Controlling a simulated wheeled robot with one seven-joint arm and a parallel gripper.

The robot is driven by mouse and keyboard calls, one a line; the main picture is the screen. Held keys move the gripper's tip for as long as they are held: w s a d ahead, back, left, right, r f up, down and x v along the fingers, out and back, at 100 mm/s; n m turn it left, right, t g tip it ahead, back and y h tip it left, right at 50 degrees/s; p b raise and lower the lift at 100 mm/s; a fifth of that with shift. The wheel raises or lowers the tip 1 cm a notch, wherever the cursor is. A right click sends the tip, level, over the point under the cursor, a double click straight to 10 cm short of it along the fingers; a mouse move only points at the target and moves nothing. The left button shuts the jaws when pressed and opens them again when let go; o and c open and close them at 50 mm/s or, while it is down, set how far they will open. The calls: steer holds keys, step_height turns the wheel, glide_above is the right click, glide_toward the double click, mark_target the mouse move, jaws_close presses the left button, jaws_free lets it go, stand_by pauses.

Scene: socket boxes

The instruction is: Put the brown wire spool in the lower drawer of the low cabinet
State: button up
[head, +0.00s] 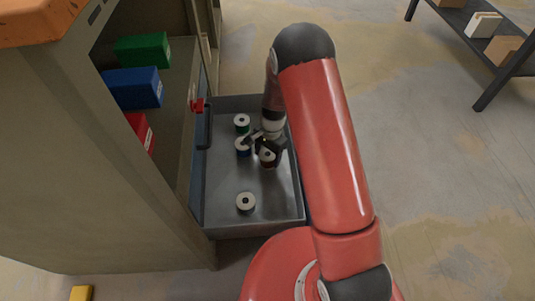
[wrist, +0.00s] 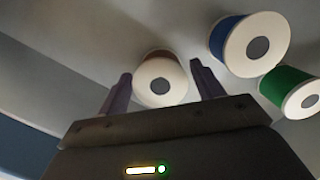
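The brown wire spool (head: 268,158) stands in the pulled-out grey drawer (head: 278,215) of the cabinet, seemingly on its floor. In the wrist view the spool (wrist: 160,82) shows its pale round end and dark hole between my two fingertips. My gripper (head: 262,142) is low inside the drawer, right at the brown spool. Its fingers (wrist: 161,72) are spread, with a narrow gap visible on each side of the spool. Part of the spool's side is hidden by its pale end.
A blue spool (head: 242,147) and a green spool (head: 242,122) stand close by in the drawer. A pale spool (head: 245,203) is nearer its front-left. Green (head: 142,49), blue (head: 133,88) and red (head: 139,131) boxes sit inside the cabinet (head: 110,200). The drawer's right part is bare.

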steer(key=shift+o, duration=0.5)
steer(key=shift+r, duration=0.1)
steer(key=shift+r, duration=0.25)
steer(key=s+d+r+n+t+p, duration=0.1)
steer(key=s+d+r, duration=0.1)
steer(key=r, duration=0.8)
steer(key=s+d+r+n+t+p, duration=0.1)
steer(key=s+d+r+n, duration=0.1)
steer(key=r, duration=0.8)
steer(key=s+d+r+n+t+p, duration=0.1)
steer(key=s+r, duration=0.2)
steer(key=r, duration=0.8)
steer(key=s+d+r+n+t, duration=0.2)
steer(key=s+r, duration=0.2)
steer(key=s, duration=0.4)
steer(key=s+d+r+n+t+h, duration=0.1)
steer(key=s+d+r+n, duration=0.2)
steer(key=s, duration=0.6)
steer(key=shift+s+r+t, duration=0.2)
steer(key=shift+r+t, duration=0.2)
steer(key=shift+r, duration=0.35)
